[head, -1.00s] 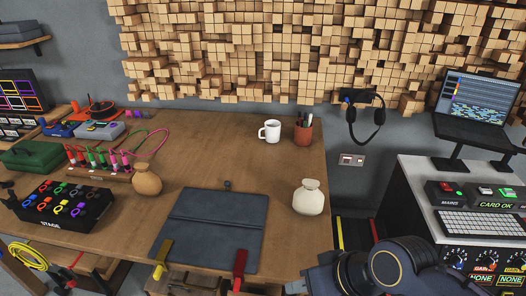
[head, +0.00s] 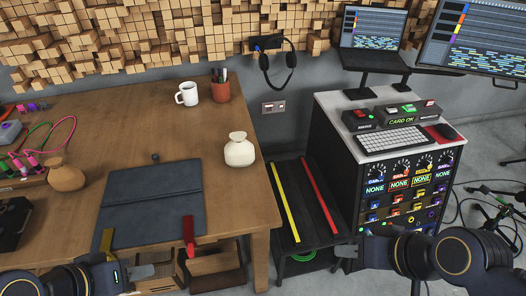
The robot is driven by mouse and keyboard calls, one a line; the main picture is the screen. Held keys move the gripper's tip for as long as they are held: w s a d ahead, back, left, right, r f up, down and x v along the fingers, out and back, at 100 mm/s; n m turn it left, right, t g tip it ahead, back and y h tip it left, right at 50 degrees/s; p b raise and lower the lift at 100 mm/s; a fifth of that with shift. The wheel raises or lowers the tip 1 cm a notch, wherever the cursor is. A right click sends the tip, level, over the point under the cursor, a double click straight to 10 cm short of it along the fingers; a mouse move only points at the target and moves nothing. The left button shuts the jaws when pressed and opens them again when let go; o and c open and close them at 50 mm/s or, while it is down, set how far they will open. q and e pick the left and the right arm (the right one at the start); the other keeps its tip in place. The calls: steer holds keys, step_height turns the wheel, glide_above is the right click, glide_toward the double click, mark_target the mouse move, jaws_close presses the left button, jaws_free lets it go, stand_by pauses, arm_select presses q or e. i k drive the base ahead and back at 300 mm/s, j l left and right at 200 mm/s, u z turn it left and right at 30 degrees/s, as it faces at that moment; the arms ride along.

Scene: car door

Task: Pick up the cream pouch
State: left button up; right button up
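The cream pouch (head: 240,150) stands upright on the wooden table near its right edge, with its tied neck on top. Nothing touches it. My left gripper (head: 160,270) is low in the head view, at the table's front edge, below and left of the pouch. My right gripper (head: 345,252) is at the lower right, beyond the table's right side and apart from the pouch. Both grippers are small and dark here, and I cannot tell whether their fingers are open or shut.
A tan pouch (head: 66,174) is further left. The console (head: 345,150) stands right.

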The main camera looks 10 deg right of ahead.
mark_target(239, 152)
steer(key=i+l, duration=0.2)
steer(key=l, duration=0.2)
steer(key=i+l+u, duration=0.2)
steer(key=l, duration=0.15)
steer(key=i+l+u, duration=0.2)
steer(key=l, duration=0.15)
steer(key=l+u, duration=0.2)
steer(key=l, duration=0.15)
steer(key=u, duration=1.7)
